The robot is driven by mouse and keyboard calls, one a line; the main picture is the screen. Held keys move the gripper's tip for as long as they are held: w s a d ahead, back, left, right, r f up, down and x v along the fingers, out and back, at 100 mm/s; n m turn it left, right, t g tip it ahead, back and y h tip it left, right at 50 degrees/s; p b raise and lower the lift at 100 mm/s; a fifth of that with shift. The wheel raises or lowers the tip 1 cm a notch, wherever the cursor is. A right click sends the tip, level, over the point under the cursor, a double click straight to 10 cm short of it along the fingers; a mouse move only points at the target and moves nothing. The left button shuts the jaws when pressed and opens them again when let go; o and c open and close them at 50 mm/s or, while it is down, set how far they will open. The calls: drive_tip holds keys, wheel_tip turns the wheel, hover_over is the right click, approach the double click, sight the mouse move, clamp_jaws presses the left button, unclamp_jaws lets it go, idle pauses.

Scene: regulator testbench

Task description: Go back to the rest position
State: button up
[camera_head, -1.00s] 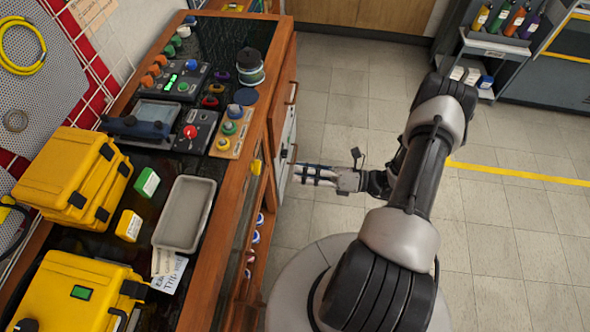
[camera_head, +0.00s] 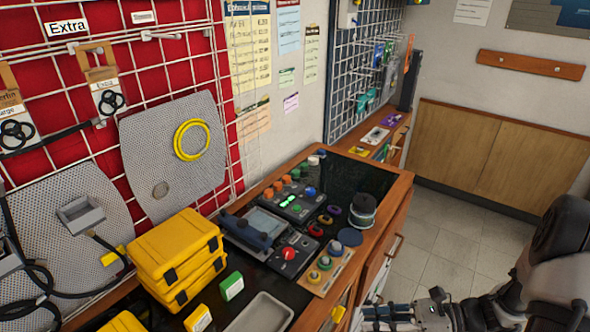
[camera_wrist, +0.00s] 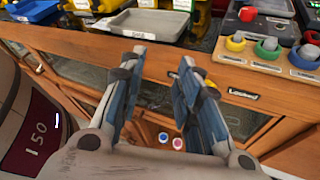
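My gripper (camera_wrist: 158,85) shows in the wrist view with its two blue-grey fingers spread apart and nothing between them. It hangs in front of the wooden bench (camera_wrist: 250,95), facing its front side and edge. In the head view my gripper (camera_head: 400,316) is at the bottom edge, right of the bench (camera_head: 385,215), partly cut off by the frame. My arm runs along the lower right of that view.
On the bench stand yellow cases (camera_head: 180,255), a grey tray (camera_head: 262,314), a control box with a red button (camera_head: 290,255) and a jar (camera_head: 362,210). The floor (camera_head: 440,245) right of the bench is clear.

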drive_tip(key=s+a+r+n+t+h, duration=0.1)
drive_tip(key=s+a+r+n+h, duration=0.1)
drive_tip(key=s+r+n+h, duration=0.5)
drive_tip(key=s+a+r+n+t+h, duration=0.1)
drive_tip(key=s+r+n+h, duration=0.6)
drive_tip(key=r+n, duration=0.7)
drive_tip(key=shift+a+n, duration=0.65)
drive_tip(key=shift+n, duration=0.75)
